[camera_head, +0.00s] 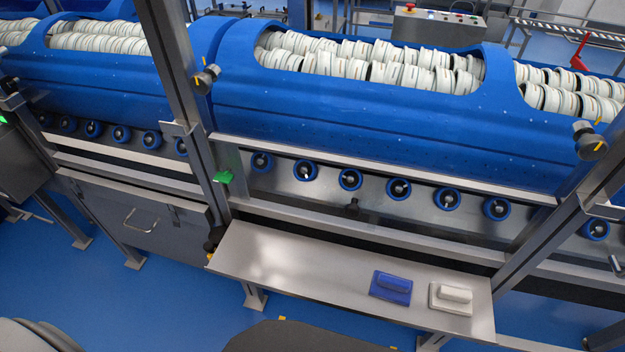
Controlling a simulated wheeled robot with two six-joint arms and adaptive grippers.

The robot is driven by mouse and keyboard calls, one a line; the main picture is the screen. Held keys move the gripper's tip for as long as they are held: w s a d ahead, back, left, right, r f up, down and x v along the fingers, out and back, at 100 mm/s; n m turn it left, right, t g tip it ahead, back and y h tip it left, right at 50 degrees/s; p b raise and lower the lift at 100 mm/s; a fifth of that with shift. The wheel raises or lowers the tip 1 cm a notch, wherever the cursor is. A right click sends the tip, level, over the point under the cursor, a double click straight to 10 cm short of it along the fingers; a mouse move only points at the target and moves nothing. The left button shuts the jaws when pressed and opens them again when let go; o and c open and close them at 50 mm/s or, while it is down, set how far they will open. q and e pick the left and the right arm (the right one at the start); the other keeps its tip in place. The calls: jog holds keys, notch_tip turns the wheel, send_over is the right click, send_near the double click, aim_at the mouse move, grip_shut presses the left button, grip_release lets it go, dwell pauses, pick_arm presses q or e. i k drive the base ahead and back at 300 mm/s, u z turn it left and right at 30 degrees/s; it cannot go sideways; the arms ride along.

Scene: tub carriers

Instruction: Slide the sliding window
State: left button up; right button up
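The sliding window is hard to make out. No pane edge shows clearly in the framed bay between the left metal post (176,85) and the right metal post (545,235). A pane there may be transparent. A horizontal metal rail (380,172) crosses this bay in front of the blue tub carrier (370,125). A small green part (222,177) sits at the left post, by the rail's left end. A dark knob with a yellow mark (207,76) is on the left post, and a similar knob (590,142) is at the right post. Neither gripper is in view.
A metal shelf (300,270) juts out below the bay, holding a blue block (391,287) and a white block (451,297). Blue-rimmed rollers (351,180) line the conveyor. A grey cabinet (135,220) stands at left.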

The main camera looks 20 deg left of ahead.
aim_at(353, 210)
jog(key=u, duration=0.75)
jog(key=k, duration=1.15)
jog(key=z, duration=1.3)
jog(key=i, duration=0.5)
jog(key=z, duration=0.05)
